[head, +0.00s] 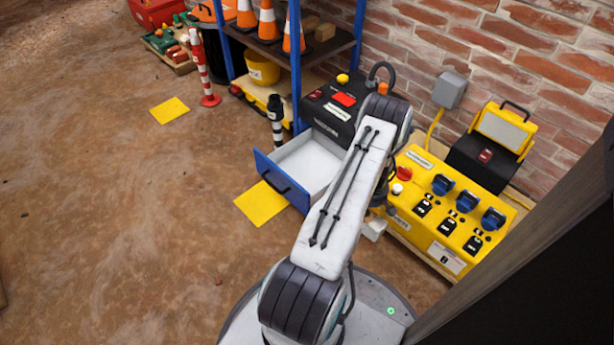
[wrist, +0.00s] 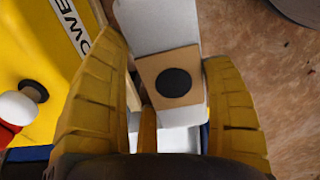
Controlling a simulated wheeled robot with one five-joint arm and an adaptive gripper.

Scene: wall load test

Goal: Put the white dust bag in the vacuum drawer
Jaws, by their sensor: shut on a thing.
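The white dust bag (wrist: 160,25) has a tan card collar with a black round opening. In the wrist view it lies between the two yellow fingers of my gripper (wrist: 163,50), which is shut on it. In the head view the bag (head: 373,229) shows as a small white block beside the yellow power box, and my arm hides most of the gripper. The vacuum drawer (head: 279,184) is pulled open, with a blue front and an empty-looking white inside. It sits left of my arm, apart from the bag. The black vacuum body (head: 331,110) stands behind it.
The yellow power box (head: 440,222) with blue sockets stands right of my arm. A blue-posted shelf (head: 296,60) with cones is behind the drawer. A black-and-white post (head: 276,122) stands near the drawer's left. Yellow floor mats (head: 261,204) lie flat. The floor at left is open.

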